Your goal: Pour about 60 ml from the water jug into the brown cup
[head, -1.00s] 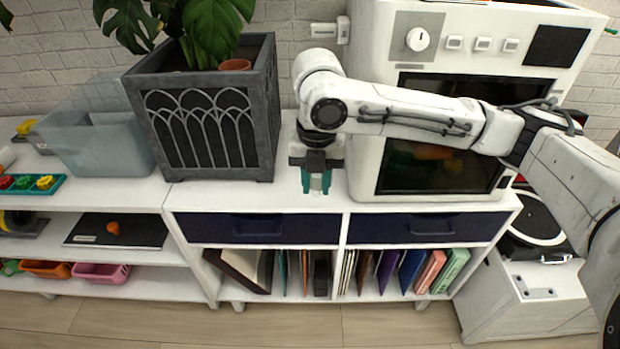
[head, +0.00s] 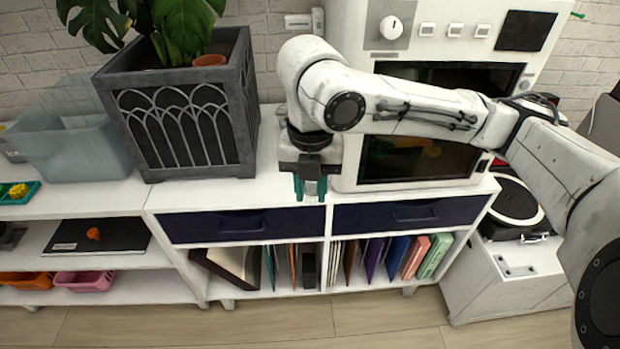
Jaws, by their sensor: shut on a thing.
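My gripper (head: 311,188) points down with its teal fingers close together, above the front edge of the white cabinet top and left of the white oven-like machine. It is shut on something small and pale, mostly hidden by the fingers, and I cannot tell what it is. I cannot make out a water jug in the head view. A small terracotta-brown cup or pot (head: 209,60) shows at the planter's right rim, beside the leaves, well apart from my gripper. I cannot tell whether it is the brown cup.
The grey planter (head: 180,130) with a leafy plant stands left of my gripper. A translucent bin (head: 75,150) stands farther left. The white machine (head: 345,165) stands close on the right. A narrow strip of white cabinet top (head: 240,192) is bare. Books fill the shelf below.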

